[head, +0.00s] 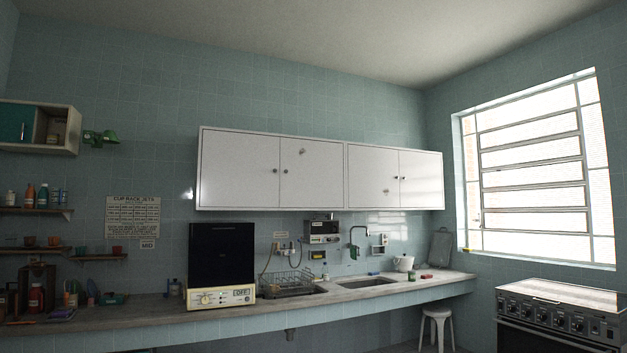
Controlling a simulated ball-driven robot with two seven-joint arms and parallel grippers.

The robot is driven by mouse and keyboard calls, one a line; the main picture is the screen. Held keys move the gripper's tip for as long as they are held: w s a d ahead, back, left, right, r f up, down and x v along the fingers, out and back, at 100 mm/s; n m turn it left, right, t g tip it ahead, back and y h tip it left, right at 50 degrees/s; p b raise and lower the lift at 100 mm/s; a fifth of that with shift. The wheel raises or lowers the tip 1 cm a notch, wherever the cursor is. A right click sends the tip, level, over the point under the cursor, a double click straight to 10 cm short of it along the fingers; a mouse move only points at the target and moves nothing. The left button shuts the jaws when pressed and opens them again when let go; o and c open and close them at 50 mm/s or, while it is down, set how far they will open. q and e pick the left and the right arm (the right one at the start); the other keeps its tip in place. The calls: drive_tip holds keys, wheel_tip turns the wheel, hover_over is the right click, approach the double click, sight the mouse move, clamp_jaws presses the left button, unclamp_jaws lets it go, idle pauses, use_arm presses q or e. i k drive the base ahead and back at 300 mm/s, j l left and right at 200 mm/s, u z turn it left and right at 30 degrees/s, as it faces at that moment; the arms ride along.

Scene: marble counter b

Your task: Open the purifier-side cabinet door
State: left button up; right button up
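A long white wall cabinet (345,175) hangs on the tiled wall above the counter. It has a left pair of doors (238,170) and (312,185) and a right pair of doors (373,185) and (421,180), all closed, with small round knobs near the middle of each pair. A grey-and-dark wall unit (321,237) is mounted below the left pair. A small white wall device (380,243) is below the right pair, beside a green tap (354,242). I cannot tell for sure which is the purifier. Neither of my grippers is in view.
The marble counter (150,310) runs below, bearing a dark-fronted appliance (221,260), a dish rack (290,283), a sink (366,282) and a white teapot (403,263). A stool (437,315) and stove (560,315) stand right. Shelves (35,211) are left.

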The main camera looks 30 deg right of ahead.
sight(311, 171)
drive_tip(key=i+l+z, duration=0.55)
drive_tip(key=i, duration=0.5)
drive_tip(key=i+l+z, duration=0.3)
drive_tip(key=i, duration=0.25)
drive_tip(key=i+z, duration=0.25)
drive_tip(key=i, duration=0.25)
